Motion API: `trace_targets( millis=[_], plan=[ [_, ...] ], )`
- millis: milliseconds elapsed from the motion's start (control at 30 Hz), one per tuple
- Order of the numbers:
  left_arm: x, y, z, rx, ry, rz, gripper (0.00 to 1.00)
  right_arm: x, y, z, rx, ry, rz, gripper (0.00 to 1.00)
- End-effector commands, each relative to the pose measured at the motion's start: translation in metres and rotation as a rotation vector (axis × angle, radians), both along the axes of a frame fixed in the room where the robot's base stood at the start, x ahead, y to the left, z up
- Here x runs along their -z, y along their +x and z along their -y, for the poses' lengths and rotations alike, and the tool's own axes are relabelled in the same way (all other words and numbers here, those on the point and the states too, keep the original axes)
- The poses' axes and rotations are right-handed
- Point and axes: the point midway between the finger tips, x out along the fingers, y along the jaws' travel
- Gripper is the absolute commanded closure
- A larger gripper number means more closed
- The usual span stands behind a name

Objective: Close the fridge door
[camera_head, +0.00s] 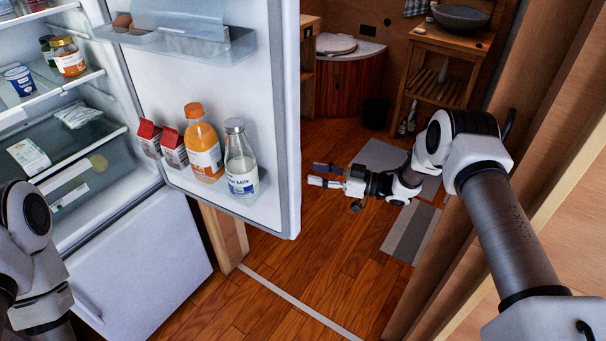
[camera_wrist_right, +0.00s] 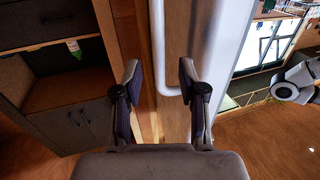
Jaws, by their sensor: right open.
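The fridge door (camera_head: 287,130) stands wide open in the head view, its shelved inner side facing me. It holds an orange bottle, a white-labelled bottle and red cartons. My right gripper (camera_head: 326,176) is just right of the door's free edge, near its lower corner, with fingers pointing left. In the right wrist view the right gripper (camera_wrist_right: 158,78) is open and empty, and the door's edge (camera_wrist_right: 204,55) lies ahead of the fingers. Whether they touch is unclear. My left arm shows at the left edge of the head view; its gripper is out of frame.
The open fridge body (camera_head: 137,250) is at the left, with food on its shelves. A wooden wall edge (camera_head: 440,265) stands at the right, close to my right arm. Beyond the doorway are mats (camera_head: 410,232), a washstand (camera_head: 440,60) and a bin (camera_head: 376,112). The wooden floor between is clear.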

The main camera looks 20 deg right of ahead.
Motion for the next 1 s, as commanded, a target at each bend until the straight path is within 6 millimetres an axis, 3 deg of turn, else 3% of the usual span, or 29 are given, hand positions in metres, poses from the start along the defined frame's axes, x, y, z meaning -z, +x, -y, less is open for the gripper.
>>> trace_targets(
  millis=[233, 533, 633, 667, 1000],
  plan=[
    [0.016, 0.0, 0.0, 0.001, 0.0, 0.0, 0.45, 0.003, 0.025, -0.036, 0.0, -0.001, -0.001, 0.59],
    [0.015, 0.0, 0.0, 0.001, 0.0, 0.0, 0.45, 0.001, 0.028, -0.04, 0.004, 0.0, -0.002, 0.59],
    [0.015, 0.0, 0.0, 0.001, 0.0, 0.0, 0.45, 0.001, 0.028, -0.04, 0.004, 0.0, -0.002, 0.94],
    [0.015, 0.0, 0.0, 0.001, 0.0, 0.0, 0.45, 0.001, 0.028, -0.04, 0.004, 0.0, -0.002, 1.0],
    [0.015, 0.0, 0.0, 0.001, 0.0, 0.0, 0.45, 0.001, 0.027, -0.041, 0.008, 0.0, -0.004, 1.0]
  ],
)
